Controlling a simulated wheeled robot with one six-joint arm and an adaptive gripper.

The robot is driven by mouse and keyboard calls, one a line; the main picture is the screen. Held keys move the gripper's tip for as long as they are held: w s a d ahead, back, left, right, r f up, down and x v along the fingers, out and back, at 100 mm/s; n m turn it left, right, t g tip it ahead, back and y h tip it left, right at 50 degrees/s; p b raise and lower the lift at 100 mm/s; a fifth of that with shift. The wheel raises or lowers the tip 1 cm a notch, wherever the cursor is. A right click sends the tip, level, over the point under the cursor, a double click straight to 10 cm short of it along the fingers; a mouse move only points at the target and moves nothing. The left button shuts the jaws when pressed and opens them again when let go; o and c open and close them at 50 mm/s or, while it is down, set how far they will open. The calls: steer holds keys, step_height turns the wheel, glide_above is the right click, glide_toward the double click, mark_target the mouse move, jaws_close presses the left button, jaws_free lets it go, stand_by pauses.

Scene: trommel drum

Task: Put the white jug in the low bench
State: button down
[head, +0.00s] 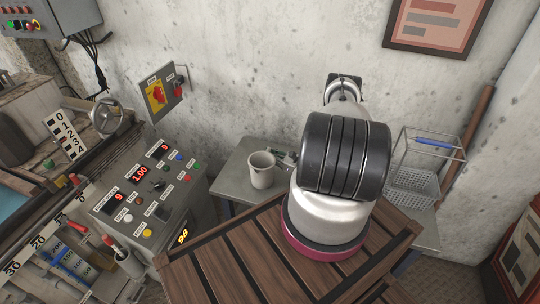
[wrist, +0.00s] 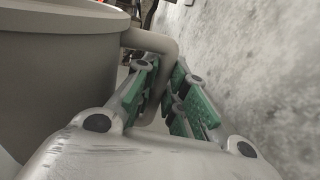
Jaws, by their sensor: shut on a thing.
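The white jug (head: 262,172) is upright over the left part of the low grey bench (head: 232,178); I cannot tell whether its base touches the top. In the wrist view the jug (wrist: 55,70) fills the left side, with its handle (wrist: 153,42) between the green finger pads. My gripper (head: 287,158) is at the right side of the jug, mostly hidden behind my arm. In the wrist view my gripper (wrist: 168,95) is shut on the handle. My arm hides the middle of the bench.
A wire rack (head: 412,187) with a blue item (head: 437,141) stands at the bench's right end. A slatted wooden surface (head: 220,255) lies in front. A control panel (head: 145,190) is left, and the concrete wall (head: 270,70) is close behind the bench.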

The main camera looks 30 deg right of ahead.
steer(key=shift+f, duration=0.35)
steer(key=c, duration=1.4)
jaws_free()
steer(key=v, duration=1.1)
steer(key=shift+s+d, duration=0.15)
steer(key=shift+s, duration=0.15)
steer(key=shift+s+r, duration=0.15)
steer(key=shift+r, duration=0.1)
step_height(320, 180, up, 9)
steer(key=shift+r, duration=0.2)
